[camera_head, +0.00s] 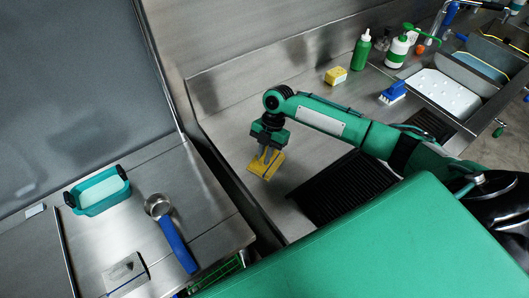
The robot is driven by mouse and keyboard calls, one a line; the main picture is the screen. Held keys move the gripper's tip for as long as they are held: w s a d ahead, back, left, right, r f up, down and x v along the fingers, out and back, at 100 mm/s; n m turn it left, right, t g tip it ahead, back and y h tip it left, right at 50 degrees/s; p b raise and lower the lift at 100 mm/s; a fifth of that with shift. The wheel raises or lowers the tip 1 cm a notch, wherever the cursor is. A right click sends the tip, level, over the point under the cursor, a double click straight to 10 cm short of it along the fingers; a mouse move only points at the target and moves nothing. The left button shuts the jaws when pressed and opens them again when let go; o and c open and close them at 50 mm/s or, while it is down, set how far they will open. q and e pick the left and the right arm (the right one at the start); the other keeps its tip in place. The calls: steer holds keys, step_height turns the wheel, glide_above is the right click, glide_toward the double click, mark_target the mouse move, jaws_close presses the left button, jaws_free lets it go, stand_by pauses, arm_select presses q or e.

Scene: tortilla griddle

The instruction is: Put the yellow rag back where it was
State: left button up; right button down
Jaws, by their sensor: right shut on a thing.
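The yellow rag (261,168) is a small folded square at the left part of the steel counter. My right gripper (266,157) comes down on it from above, and its jaws are shut on the rag. The rag is at or just above the counter surface; I cannot tell if it touches. The arm reaches in from the right. My left gripper is not in view.
A black grate (345,187) lies right of the rag. A yellow sponge (336,75), a green bottle (362,50), a blue brush (393,92) and a sink (445,93) are farther back. A teal container (97,192) and a blue-handled ladle (176,243) lie on the left table.

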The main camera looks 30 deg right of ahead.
steer(key=shift+f, duration=0.1)
steer(key=shift+f, duration=0.15)
steer(key=c, duration=1.4)
jaws_free()
steer(key=shift+r, duration=0.25)
steer(key=shift+w+d+r, duration=0.1)
steer(key=shift+d+r, duration=0.05)
steer(key=shift+r, duration=0.1)
steer(key=b+v, duration=0.3)
steer(key=v, duration=0.8)
steer(key=shift+r, duration=0.25)
